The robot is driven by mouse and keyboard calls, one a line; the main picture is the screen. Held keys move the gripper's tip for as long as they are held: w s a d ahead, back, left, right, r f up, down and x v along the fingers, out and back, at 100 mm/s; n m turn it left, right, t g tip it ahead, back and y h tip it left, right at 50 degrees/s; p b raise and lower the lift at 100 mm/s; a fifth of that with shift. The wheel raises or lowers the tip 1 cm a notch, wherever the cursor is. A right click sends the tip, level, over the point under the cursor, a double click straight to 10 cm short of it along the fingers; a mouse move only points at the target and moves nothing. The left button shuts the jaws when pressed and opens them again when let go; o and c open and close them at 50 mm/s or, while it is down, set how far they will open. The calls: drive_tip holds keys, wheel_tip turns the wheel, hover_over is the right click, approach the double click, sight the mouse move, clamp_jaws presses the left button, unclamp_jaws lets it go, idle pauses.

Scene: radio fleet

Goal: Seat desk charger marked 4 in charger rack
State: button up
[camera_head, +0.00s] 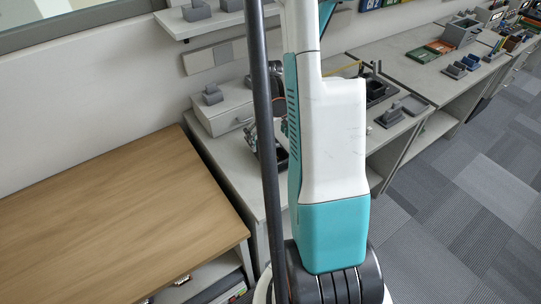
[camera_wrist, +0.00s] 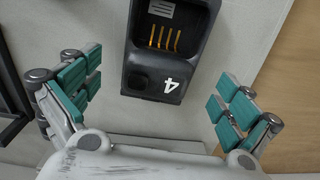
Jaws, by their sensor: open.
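The desk charger marked 4 (camera_wrist: 146,82) is a dark block with gold contacts in an open pocket and a white 4 on its front. In the wrist view it lies on a light grey surface, between and beyond my fingers. My gripper (camera_wrist: 156,90) is open, with teal pads on both sides of the charger and apart from it. Its upper end is cut off by the picture edge. In the head view my arm and a dark pole hide much of the gripper area. I cannot pick out the charger rack for certain.
A wooden tabletop (camera_head: 95,205) at left is clear. A pale box (camera_head: 222,115) with a small grey block on it stands at the back of the grey counter. Further right, more counters (camera_head: 405,72) carry dark holders and trays. A dark frame edge (camera_wrist: 12,95) shows at the wrist view's left.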

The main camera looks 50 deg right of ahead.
sight(271, 149)
drive_tip(key=f, duration=0.1)
drive_tip(key=f+b, duration=0.1)
drive_tip(key=f, duration=0.1)
drive_tip(key=s+f+b, duration=0.1)
drive_tip(key=f, duration=0.1)
drive_tip(key=shift+a+f, duration=0.15)
drive_tip(key=shift+a, duration=0.05)
drive_tip(key=c, duration=1.4)
